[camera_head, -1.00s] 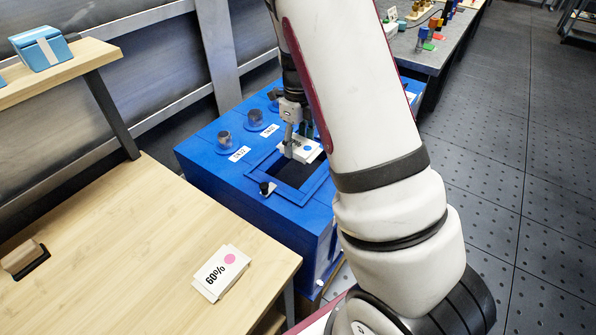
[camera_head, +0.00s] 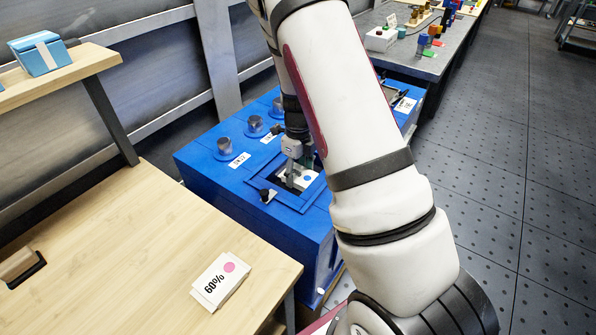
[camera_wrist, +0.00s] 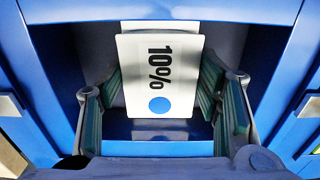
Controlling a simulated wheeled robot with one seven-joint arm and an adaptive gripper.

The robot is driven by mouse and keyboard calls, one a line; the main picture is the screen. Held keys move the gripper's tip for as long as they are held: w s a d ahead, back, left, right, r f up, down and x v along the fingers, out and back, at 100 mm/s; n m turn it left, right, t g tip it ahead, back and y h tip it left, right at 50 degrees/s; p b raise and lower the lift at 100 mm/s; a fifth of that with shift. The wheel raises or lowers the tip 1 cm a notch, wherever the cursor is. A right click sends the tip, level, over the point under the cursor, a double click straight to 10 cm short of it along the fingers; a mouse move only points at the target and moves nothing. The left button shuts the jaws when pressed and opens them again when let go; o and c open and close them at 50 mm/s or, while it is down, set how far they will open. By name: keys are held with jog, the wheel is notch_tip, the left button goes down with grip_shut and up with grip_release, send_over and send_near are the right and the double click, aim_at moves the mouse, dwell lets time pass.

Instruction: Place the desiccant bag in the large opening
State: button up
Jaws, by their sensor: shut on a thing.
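The desiccant bag is a white packet (camera_wrist: 160,72) marked "10%" with a blue dot. My gripper (camera_wrist: 160,105) is shut on it, with a green-padded finger on each side. In the head view the bag (camera_head: 309,177) is at the large opening in the top of the blue housing (camera_head: 206,174). In the wrist view the blue opening walls surround the bag and fingers, and a dark gap shows beside the bag. My gripper also shows in the head view (camera_head: 295,175), partly hidden by my arm. The bag's underside is hidden.
A second white packet marked "60%" with a pink dot (camera_head: 220,280) lies on the wooden table (camera_head: 120,250). A blue box (camera_head: 40,54) sits on the raised shelf. Dark round fittings (camera_head: 224,147) stand on the housing left of the opening. A grey bench (camera_head: 440,52) with coloured parts is behind.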

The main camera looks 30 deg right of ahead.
aim_at(298, 174)
jog(key=o, duration=1.3)
jog(key=shift+f, duration=0.1)
jog(key=shift+c, duration=0.2)
notch_tip(298, 174, up, 12)
jog(key=p, duration=0.1)
jog(key=s+a+r+n+t+y, duration=0.1)
jog(key=s+a+r+n+y, duration=0.1)
jog(key=s+a+r+n, duration=0.8)
jog(key=s+r+n, duration=0.1)
jog(key=s+n, duration=0.4)
jog(key=s+a+r+n+t+h, duration=0.1)
jog(key=s+a+r+n, duration=0.1)
jog(key=s+r+n, duration=0.2)
jog(key=s+a+r+n+h, duration=0.1)
jog(key=s+a+r+n, duration=0.2)
jog(key=s+n, duration=0.8)
jog(key=shift+r+n+t, duration=0.2)
jog(key=shift+n+t, duration=0.2)
jog(key=shift+n, duration=0.4)
